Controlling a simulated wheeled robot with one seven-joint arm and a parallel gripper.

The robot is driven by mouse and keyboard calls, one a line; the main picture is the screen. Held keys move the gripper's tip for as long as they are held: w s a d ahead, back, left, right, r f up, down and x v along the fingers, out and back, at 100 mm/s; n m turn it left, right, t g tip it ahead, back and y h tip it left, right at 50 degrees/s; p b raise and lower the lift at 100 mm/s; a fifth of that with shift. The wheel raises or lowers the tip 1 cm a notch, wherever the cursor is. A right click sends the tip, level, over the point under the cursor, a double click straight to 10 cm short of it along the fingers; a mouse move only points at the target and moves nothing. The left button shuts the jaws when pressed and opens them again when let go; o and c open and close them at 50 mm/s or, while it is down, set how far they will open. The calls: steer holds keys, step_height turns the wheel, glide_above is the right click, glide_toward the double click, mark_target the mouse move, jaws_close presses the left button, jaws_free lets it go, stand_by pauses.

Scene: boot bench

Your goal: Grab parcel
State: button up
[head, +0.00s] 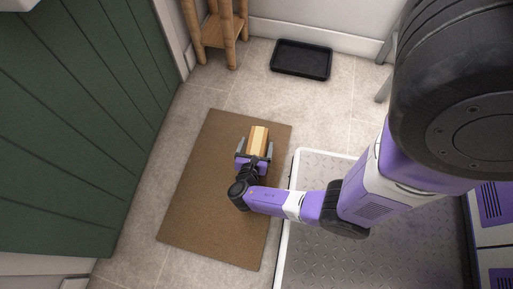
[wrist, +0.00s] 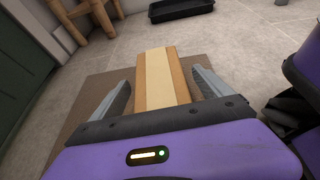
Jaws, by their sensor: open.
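The parcel (head: 258,140) is a small tan box with a paler stripe along its top, over the brown doormat (head: 196,203). In the wrist view the parcel (wrist: 161,80) lies between the two grey fingers of my gripper (wrist: 166,95), with a gap on each side. My gripper (head: 255,150) is open around the parcel in the head view. The near end of the parcel is hidden behind the gripper's body. I cannot tell whether the parcel's underside touches the mat.
A black boot tray (head: 301,60) lies on the tiles by the back wall. A wooden stand (head: 221,32) is at the back left. A green panelled door (head: 75,110) is on the left. Bare tiles (head: 330,105) lie between mat and tray.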

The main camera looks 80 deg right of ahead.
steer(key=shift+d, duration=0.25)
jaws_close()
stand_by(0.3)
